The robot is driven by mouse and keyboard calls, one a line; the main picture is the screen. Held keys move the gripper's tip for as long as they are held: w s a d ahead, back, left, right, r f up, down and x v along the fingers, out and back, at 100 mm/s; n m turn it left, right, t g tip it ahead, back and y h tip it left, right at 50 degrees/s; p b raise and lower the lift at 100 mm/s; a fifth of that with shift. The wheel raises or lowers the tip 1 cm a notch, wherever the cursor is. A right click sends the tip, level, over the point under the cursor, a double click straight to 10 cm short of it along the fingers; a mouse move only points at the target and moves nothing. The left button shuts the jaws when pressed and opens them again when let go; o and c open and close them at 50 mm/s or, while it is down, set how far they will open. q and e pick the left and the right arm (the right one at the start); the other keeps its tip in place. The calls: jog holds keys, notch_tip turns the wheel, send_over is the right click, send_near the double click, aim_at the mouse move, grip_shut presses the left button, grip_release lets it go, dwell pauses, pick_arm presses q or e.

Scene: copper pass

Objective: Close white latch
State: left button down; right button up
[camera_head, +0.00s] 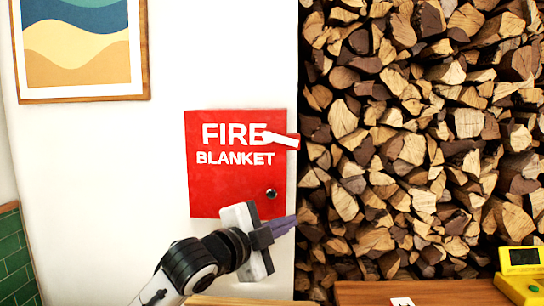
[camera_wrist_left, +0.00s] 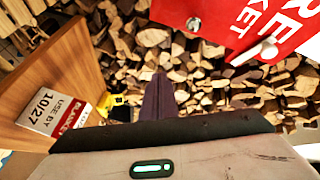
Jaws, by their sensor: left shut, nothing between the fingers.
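A red fire blanket box (camera_head: 228,165) hangs on the white wall and reads "FIRE BLANKET". The white latch (camera_head: 281,139) sits at its upper right edge, over the lettering, nearly horizontal with a slight downward tilt to the right. In the left wrist view the latch (camera_wrist_left: 262,51) shows at the upper right on the red face. My left gripper (camera_head: 284,226) is shut and empty, below the latch and near the box's lower right corner. Its closed fingers (camera_wrist_left: 158,95) show in the left wrist view, apart from the latch. My right gripper is in neither view.
A round dark knob (camera_head: 271,193) is on the box's lower right. Stacked firewood (camera_head: 420,140) fills the right side. A yellow device (camera_head: 520,275) stands at the lower right. A framed picture (camera_head: 80,97) hangs upper left. A "USE BY 10/27" sign (camera_wrist_left: 55,112) shows in the wrist view.

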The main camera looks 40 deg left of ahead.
aim_at(272, 138)
pick_arm(q)
jog(key=s+a+r+m+t, duration=0.1)
jog(key=s+r, duration=0.1)
jog(key=r, duration=0.6)
jog(key=s+a+r+m+t, duration=0.1)
jog(key=a+r, duration=0.1)
jog(key=r, duration=0.6)
jog(key=shift+y, duration=0.4)
jog(key=w+a+p, duration=0.1)
jog(key=w, duration=0.2)
jog(key=w+a+p, duration=0.1)
jog(key=w, duration=0.1)
jog(key=w+a+p, duration=0.1)
jog(key=w, duration=0.2)
jog(key=shift+w+r+p, duration=0.35)
jog(key=shift+r+p, duration=0.05)
jog(key=shift+s+a+f, duration=0.15)
jog(key=shift+s+a, duration=0.05)
jog(key=shift+a, duration=0.25)
